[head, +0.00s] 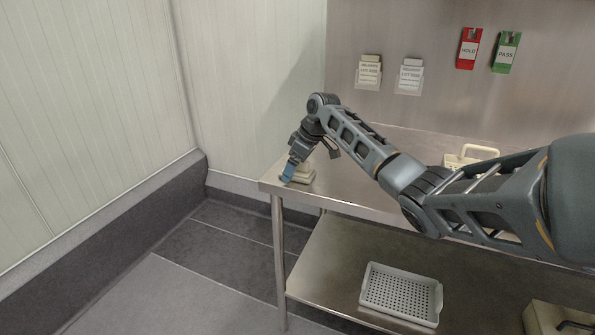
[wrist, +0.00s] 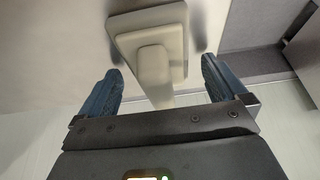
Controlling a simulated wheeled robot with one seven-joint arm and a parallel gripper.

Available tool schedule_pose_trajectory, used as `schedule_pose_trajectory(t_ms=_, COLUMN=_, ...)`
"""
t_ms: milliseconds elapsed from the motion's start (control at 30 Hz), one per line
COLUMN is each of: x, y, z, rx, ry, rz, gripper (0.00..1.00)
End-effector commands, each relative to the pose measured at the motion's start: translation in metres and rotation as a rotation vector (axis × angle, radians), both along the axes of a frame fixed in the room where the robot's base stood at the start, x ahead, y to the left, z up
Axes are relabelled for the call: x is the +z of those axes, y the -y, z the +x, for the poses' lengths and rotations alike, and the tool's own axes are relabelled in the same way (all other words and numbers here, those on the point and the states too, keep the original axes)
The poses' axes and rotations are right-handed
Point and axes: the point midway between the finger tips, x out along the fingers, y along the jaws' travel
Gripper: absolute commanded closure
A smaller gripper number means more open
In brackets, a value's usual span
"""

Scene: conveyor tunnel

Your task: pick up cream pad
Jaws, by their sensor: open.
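The cream pad (head: 306,174) lies on the steel table near its left end in the head view, partly hidden by my gripper. In the wrist view the cream pad (wrist: 181,33) has a wide base and a raised narrower grip block that points towards me. My gripper (head: 288,174) reaches down to the pad's left side in the head view. In the wrist view my gripper (wrist: 160,85) is open, with one blue finger on each side of the grip block. A gap shows between the block and each finger.
The steel table (head: 385,160) has free room to the right of the pad. A cream handled item (head: 470,156) stands further right. A grey perforated tray (head: 402,292) lies on the lower shelf. Red (head: 468,48) and green (head: 506,52) holders hang on the back wall.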

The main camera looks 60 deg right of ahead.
Motion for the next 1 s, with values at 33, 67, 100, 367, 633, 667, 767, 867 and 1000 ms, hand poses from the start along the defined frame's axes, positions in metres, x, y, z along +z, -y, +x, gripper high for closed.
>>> schedule_pose_trajectory(t_ms=33, x=0.0002, y=0.0001, z=-0.0001, rx=0.0, ry=0.0, rz=0.0, gripper=0.02)
schedule_pose_trajectory(t_ms=67, x=0.0002, y=0.0001, z=-0.0001, rx=0.0, ry=0.0, rz=0.0, gripper=0.05)
schedule_pose_trajectory(t_ms=100, x=0.0003, y=0.0001, z=-0.0001, rx=0.0, ry=0.0, rz=0.0, gripper=0.09)
schedule_pose_trajectory(t_ms=367, x=0.0005, y=0.0002, z=-0.0002, rx=0.0, ry=0.0, rz=0.0, gripper=0.34)
schedule_pose_trajectory(t_ms=633, x=0.0005, y=0.0002, z=-0.0002, rx=0.0, ry=0.0, rz=0.0, gripper=0.59)
schedule_pose_trajectory(t_ms=667, x=0.0005, y=0.0002, z=-0.0002, rx=0.0, ry=0.0, rz=0.0, gripper=0.62)
schedule_pose_trajectory(t_ms=767, x=0.0007, y=0.0002, z=-0.0002, rx=0.0, ry=0.0, rz=-0.001, gripper=0.62)
schedule_pose_trajectory(t_ms=867, x=0.0008, y=0.0002, z=-0.0001, rx=0.0, ry=0.001, rz=-0.001, gripper=0.62)
schedule_pose_trajectory(t_ms=1000, x=0.0046, y=0.0004, z=0.0003, rx=0.001, ry=0.002, rz=-0.001, gripper=0.62)
